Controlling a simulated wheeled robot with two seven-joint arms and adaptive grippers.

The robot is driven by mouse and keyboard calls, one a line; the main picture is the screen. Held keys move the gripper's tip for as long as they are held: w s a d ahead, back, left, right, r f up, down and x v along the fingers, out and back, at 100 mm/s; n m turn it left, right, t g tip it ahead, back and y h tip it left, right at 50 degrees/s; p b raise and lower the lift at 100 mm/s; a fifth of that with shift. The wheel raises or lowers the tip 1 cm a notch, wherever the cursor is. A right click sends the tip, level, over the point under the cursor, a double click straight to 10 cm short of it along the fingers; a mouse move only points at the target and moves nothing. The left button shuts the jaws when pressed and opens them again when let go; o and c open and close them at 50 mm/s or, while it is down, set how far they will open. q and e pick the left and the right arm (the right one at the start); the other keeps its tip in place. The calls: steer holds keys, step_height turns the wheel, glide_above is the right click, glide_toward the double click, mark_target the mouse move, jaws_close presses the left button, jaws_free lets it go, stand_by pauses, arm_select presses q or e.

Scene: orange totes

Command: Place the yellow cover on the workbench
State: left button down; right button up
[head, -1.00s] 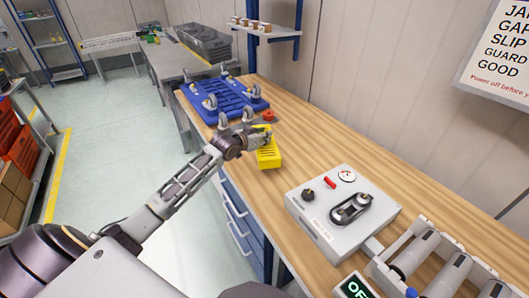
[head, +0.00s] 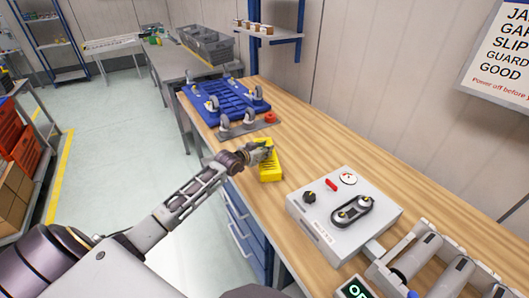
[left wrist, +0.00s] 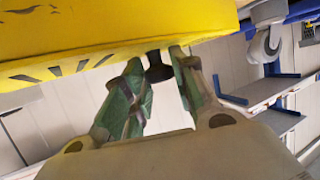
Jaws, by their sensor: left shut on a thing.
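The yellow cover (head: 269,172) is at the front edge of the wooden workbench (head: 330,145), between the blue fixture and the grey box. Whether it touches the wood or hangs just above it, I cannot tell. My left gripper (head: 262,153) is shut on the cover. In the left wrist view the slotted yellow cover (left wrist: 110,28) fills the top. The greenish fingers of the left gripper (left wrist: 160,72) close around a dark knob on its near side. My right gripper is not in view.
Bare wood lies right of the cover.

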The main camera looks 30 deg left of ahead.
arm_select(q)
steer(key=shift+f, duration=0.45)
steer(key=shift+f, duration=0.1)
steer(key=c, duration=1.1)
jaws_free()
steer(key=shift+f, duration=0.1)
steer(key=shift+c, duration=0.2)
steer(key=shift+s, duration=0.1)
steer(key=v, duration=1.2)
